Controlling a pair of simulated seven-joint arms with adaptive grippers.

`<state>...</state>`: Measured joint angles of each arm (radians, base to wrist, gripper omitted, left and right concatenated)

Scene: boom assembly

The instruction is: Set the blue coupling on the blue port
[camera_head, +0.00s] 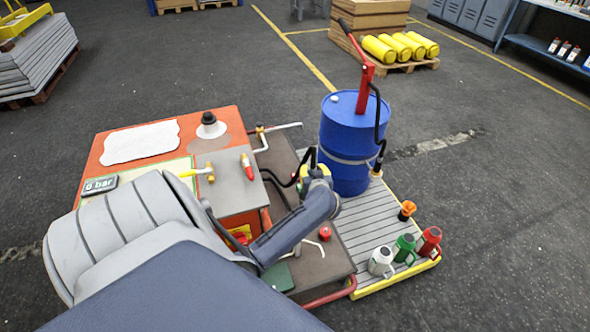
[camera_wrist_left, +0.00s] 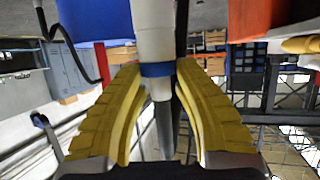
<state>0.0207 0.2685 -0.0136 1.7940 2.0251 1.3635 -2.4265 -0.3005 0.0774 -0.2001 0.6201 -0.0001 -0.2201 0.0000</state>
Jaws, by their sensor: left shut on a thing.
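My left gripper (camera_head: 317,173) is over the dark deck beside the blue drum, partly hidden by my own arm. In the left wrist view its yellow fingers (camera_wrist_left: 158,75) are shut on a pale cylindrical piece with a blue band, which I take for the blue coupling (camera_wrist_left: 157,70). In the head view a black hose (camera_head: 284,183) runs to the gripper, and I cannot make out the coupling there. I cannot pick out the blue port in either view; my arm covers part of the deck. My right gripper is in neither view.
The blue drum (camera_head: 345,140) with a red hand pump (camera_head: 363,85) stands close behind the gripper. The orange console (camera_head: 110,150) is at left. A red knob (camera_head: 325,233) is on the deck. White (camera_head: 381,261), green (camera_head: 404,248) and red (camera_head: 429,241) cans stand at right.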

